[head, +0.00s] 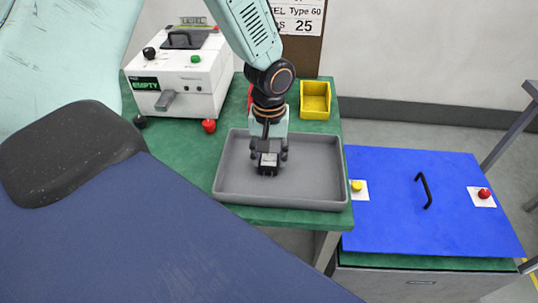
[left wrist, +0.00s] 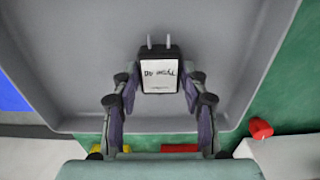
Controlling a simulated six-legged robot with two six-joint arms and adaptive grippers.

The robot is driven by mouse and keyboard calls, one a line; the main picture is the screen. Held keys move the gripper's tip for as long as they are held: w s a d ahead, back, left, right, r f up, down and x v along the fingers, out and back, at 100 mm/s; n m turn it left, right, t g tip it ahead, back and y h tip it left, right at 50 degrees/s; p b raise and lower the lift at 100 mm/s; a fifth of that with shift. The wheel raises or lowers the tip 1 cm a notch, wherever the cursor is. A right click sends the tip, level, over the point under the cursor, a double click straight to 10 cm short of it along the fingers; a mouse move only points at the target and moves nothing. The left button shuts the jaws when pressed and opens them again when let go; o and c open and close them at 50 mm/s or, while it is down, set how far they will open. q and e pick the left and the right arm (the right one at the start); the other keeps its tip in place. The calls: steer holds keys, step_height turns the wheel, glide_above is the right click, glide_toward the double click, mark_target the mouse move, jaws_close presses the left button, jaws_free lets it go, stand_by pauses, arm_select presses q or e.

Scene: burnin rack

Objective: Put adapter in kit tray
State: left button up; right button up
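The adapter is a small black plug block with a pale label and two metal prongs, seen in the left wrist view (left wrist: 160,74) and at the gripper's tips in the head view (head: 268,160). My left gripper (head: 268,150) points down inside the outline of the grey kit tray (head: 228,190). Its two fingers (left wrist: 160,85) press on both sides of the adapter, prongs pointing away from the wrist. The tray floor fills the space behind it in the wrist view (left wrist: 75,60). Whether the adapter touches the floor I cannot tell. My right gripper is not in view.
A white box tester (head: 185,75) marked EMPTY stands on the green table behind left, with a red knob (head: 209,126) in front. A yellow bin (head: 315,100) is behind the tray. A blue panel (head: 420,205) with a black handle is to the right.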

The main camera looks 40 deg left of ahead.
mark_target(270, 159)
arm_select(q)
steer(key=o, duration=0.3)
steer(key=shift+s+d+r, duration=0.15)
steer(key=shift+s, duration=0.05)
steer(key=shift+o, duration=0.2)
steer(key=shift+w, duration=0.25)
step_height(270, 159, up, 12)
steer(key=p, duration=0.1)
steer(key=shift+s+p, duration=0.15)
steer(key=shift+p, duration=0.15)
